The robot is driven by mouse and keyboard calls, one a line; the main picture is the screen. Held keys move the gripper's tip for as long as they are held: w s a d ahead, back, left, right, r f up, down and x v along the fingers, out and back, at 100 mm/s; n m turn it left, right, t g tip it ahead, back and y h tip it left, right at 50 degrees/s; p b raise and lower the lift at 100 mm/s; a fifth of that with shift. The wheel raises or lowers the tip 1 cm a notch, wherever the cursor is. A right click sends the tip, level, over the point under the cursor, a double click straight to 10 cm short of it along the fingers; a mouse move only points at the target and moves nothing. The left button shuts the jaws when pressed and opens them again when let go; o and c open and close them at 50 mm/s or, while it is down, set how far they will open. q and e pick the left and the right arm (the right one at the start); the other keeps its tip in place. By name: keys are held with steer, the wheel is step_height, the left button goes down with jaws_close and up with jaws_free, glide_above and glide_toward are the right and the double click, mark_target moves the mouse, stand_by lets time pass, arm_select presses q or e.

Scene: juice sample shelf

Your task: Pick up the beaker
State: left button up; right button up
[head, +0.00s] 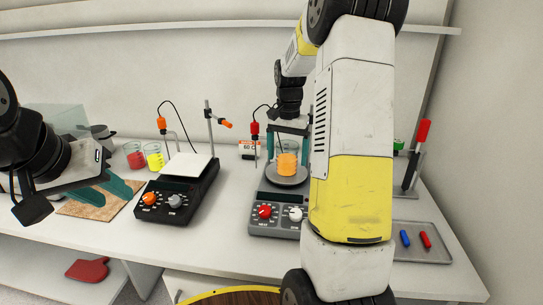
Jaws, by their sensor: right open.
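A clear beaker with orange liquid (287,166) stands upright on the round plate of the right stirrer (275,224). My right gripper (289,152) comes down from above with its teal fingers apart, one to each side of the beaker's upper part. Whether the fingers touch the glass cannot be told. Two more beakers stand to the left, one with red liquid (136,161) and one with yellow liquid (155,161). My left gripper (122,197) is at the left, its teal fingers apart and empty, above a brown board.
A left stirrer (176,204) with a white square top and a stand with an orange clamp (218,120) are mid-table. A grey tray (424,254) holds a blue and a red piece at the right. A wall shelf (190,26) runs behind.

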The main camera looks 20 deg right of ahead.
steer(key=c, duration=1.6)
steer(key=shift+c, duration=0.6)
steer(key=shift+r, duration=0.15)
